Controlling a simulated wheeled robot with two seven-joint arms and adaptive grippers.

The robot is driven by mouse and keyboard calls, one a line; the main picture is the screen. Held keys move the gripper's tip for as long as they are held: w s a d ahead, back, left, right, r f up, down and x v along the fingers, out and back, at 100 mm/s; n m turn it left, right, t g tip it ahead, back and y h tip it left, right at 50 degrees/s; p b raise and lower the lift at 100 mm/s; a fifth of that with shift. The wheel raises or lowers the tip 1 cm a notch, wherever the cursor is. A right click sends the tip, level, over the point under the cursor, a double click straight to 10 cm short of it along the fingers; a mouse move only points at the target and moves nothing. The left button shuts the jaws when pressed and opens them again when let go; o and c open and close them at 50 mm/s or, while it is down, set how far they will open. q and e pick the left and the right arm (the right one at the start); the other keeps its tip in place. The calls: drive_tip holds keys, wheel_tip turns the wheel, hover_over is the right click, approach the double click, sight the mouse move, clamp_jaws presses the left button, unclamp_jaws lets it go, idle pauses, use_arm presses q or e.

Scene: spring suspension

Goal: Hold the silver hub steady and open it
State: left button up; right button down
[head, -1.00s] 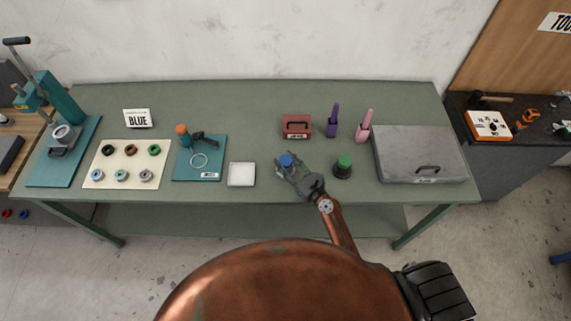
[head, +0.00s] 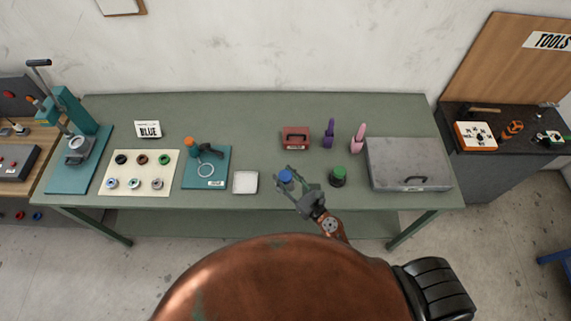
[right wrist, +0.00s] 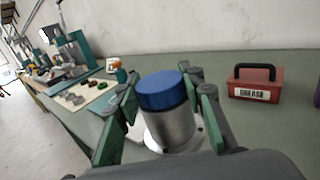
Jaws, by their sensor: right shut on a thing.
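The silver hub (right wrist: 172,130) stands upright on the table with a blue cap (right wrist: 162,90) on top; the cap also shows in the head view (head: 286,176). My right gripper (head: 290,184) reaches it from the front right, one finger on each side, and is shut on the silver body below the cap. In the right wrist view, the green-padded fingers flank the hub, which has a pale flange at its base. My left gripper is in neither view.
A green-capped hub (head: 338,176) stands just right of my right gripper. A white tray (head: 245,182) lies to the left, and a red grease box (head: 296,138) stands behind. A grey lidded case (head: 408,163) fills the table's right end.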

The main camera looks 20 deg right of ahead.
drive_tip(key=s+a+r+p, duration=0.1)
drive_tip(key=s+r, duration=0.1)
drive_tip(key=s, duration=0.3)
drive_tip(key=shift+s+a+r, duration=0.3)
drive_tip(key=shift+r, duration=0.05)
drive_tip(key=c, duration=1.9)
unclamp_jaws()
drive_tip(key=shift+c, duration=0.2)
clamp_jaws()
